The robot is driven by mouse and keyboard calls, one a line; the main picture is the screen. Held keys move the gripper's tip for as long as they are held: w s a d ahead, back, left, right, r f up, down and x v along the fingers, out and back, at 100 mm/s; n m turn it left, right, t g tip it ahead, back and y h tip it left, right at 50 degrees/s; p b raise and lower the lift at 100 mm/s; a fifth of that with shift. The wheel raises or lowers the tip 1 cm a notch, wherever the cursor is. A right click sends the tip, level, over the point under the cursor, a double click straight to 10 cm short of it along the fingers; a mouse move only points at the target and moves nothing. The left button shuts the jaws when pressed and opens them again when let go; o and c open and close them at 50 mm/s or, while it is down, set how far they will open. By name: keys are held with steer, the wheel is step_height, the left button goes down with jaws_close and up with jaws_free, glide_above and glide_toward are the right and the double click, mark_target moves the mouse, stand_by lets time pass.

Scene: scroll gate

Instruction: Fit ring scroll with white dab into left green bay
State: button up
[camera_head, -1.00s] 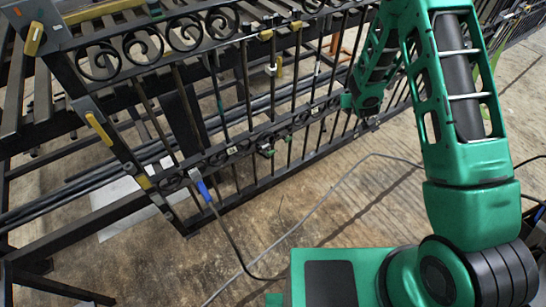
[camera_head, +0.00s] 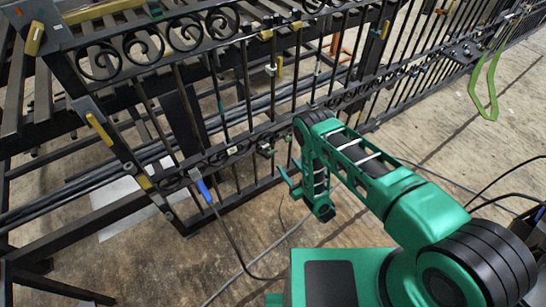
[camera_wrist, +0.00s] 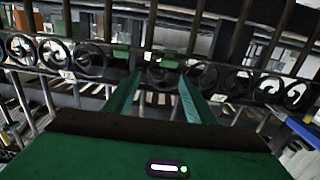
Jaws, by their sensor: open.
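My gripper (camera_wrist: 158,80) is open and empty, its two green fingers apart and pointing at the gate's scroll rail in the wrist view. A dark ring scroll (camera_wrist: 162,73) shows between and beyond the fingertips; I cannot tell whether they reach it. Small green blocks (camera_wrist: 120,52) sit on the rail near the left finger. Pale marks (camera_wrist: 67,75) show along the rail, but which one is the scroll's white dab is unclear. In the head view my gripper (camera_head: 287,178) hangs low in front of the gate, near a white mark (camera_head: 232,150) on the lower rail.
The dark iron gate (camera_head: 187,155) runs diagonally, with upright bars and scrolls. A blue-handled tool with a cable (camera_head: 205,192) hangs at its near end. A green loop (camera_head: 484,88) hangs far right.

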mark_target(272, 154)
steer(key=shift+y, duration=0.3)
steer(key=x, duration=0.3)
steer(key=a+x, duration=0.1)
steer(key=x, duration=0.2)
steer(key=s+f+x, duration=0.1)
steer(key=x, duration=0.2)
steer(key=shift+w+a, duration=0.25)
steer(key=shift+a, duration=0.1)
jaws_close()
steer(key=shift+x, duration=1.3)
jaws_free()
steer(key=shift+a, duration=0.1)
